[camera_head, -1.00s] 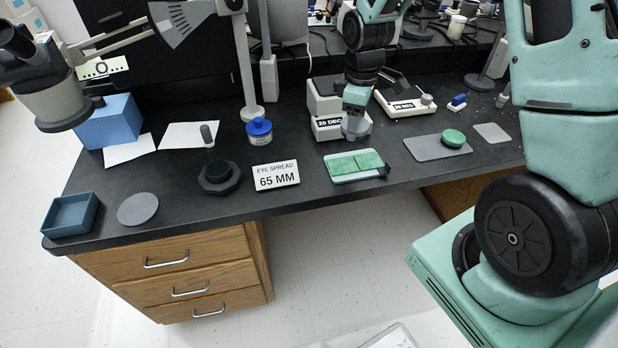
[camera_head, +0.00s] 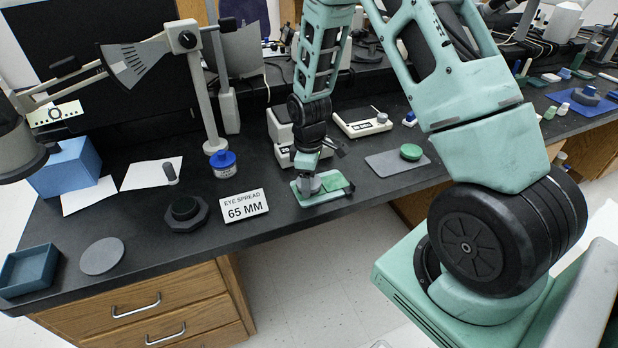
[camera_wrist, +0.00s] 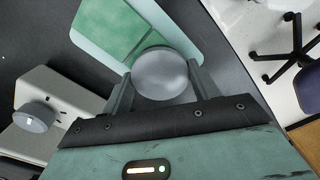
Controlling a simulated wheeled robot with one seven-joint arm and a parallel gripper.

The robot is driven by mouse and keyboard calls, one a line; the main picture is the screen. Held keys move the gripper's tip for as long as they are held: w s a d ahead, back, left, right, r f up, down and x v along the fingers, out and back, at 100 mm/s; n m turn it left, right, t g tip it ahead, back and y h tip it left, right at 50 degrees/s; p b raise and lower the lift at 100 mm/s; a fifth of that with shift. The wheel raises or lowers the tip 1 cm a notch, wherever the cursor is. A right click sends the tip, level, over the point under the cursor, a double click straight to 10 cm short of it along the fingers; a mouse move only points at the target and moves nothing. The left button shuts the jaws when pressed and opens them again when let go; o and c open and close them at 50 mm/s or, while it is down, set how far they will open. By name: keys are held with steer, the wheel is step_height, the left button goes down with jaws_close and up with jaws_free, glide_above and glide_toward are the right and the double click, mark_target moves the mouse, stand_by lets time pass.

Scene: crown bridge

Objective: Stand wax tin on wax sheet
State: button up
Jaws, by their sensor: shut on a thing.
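My gripper (camera_wrist: 160,84) is shut on a round silver-grey tin, the wax tin (camera_wrist: 160,70), held between its two fingers in the wrist view. The wax sheet (camera_wrist: 108,28) is green, in pale-edged panels on a light mint tray (camera_wrist: 84,45). In the head view my gripper (camera_head: 308,184) is over the left part of the tray, and the green sheet (camera_head: 333,181) shows to its right. In the wrist view the tin overlaps the sheet's near corner. I cannot tell whether the tin touches the sheet.
A grey mat (camera_head: 386,165) with a round green piece (camera_head: 411,152) lies to the right. The bench's front edge is near the tray.

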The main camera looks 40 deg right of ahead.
steer(key=shift+f, duration=0.2)
steer(key=o, duration=1)
steer(key=shift+r, duration=0.1)
steer(key=shift+o, duration=0.2)
